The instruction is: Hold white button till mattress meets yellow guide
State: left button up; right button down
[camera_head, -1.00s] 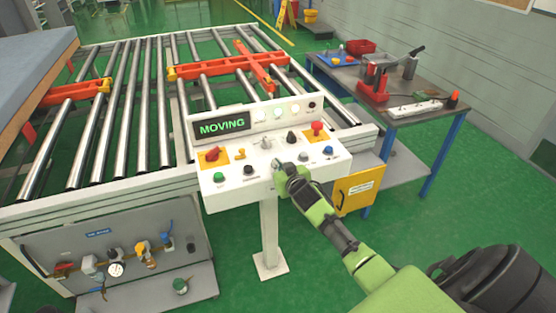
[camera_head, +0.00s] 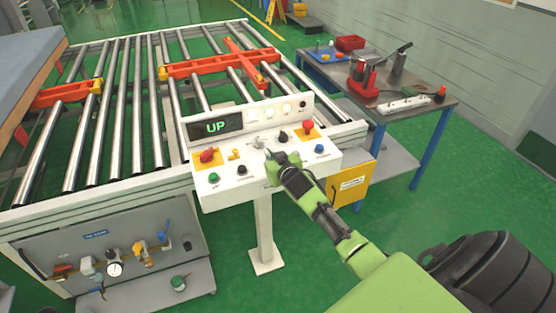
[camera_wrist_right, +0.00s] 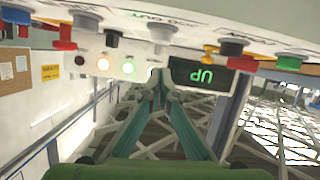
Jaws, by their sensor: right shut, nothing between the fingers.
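The control panel (camera_head: 225,190) stands on a white post, and its display (camera_head: 216,127) reads UP. My right gripper (camera_head: 269,155) is shut and empty at the front middle of the panel, hiding part of the button row. In the right wrist view a pale, whitish button (camera_wrist_right: 160,32) shows on the upside-down panel. The right fingertips (camera_wrist_right: 158,75) appear just below it there; I cannot tell whether they touch it. The mattress (camera_head: 30,65), blue-grey on top with a tan side, lies at the far left. Orange bars with yellow ends (camera_head: 163,73) lie across the rollers. My left gripper is not in view.
The roller conveyor (camera_head: 120,110) fills the back left, bare in its middle. Other panel controls sit close by, including a red knob (camera_head: 208,155), a green button (camera_head: 213,178) and a blue button (camera_head: 319,149). A workbench (camera_head: 385,118) with tools stands at the right.

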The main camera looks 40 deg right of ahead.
jog(key=b+v, duration=0.1)
jog(key=v, duration=0.8)
jog(key=shift+s+b, duration=0.2)
jog(key=shift+b, duration=0.15)
jog(key=shift+f, duration=0.15)
jog(key=s+a+f+n+g+y+b, duration=0.15)
jog(key=s+f, duration=0.45)
jog(key=f, duration=0.8)
jog(key=s+a+f+g+b, duration=0.1)
jog(key=s+a+f+g, duration=0.35)
jog(key=f, duration=0.85)
jog(key=s+a+f+n+g+y+b, duration=0.1)
jog(key=s+f, duration=0.7)
jog(key=f, duration=0.6)
jog(key=s+a+f+g+b, duration=0.1)
jog(key=s+a+f+g, duration=0.1)
jog(key=s+f, duration=0.4)
jog(key=s+a+f+n+g, duration=0.1)
jog(key=s+a+f, duration=0.3)
jog(key=s, duration=1.2)
jog(key=s+a+f+g+y+b, duration=0.1)
jog(key=s+a+f+g, duration=0.1)
jog(key=s+f, duration=0.7)
jog(key=shift+s+a+n+g+b, duration=0.3)
jog(key=shift+s+a+n+g, duration=0.1)
jog(key=shift+s+a, duration=0.45)
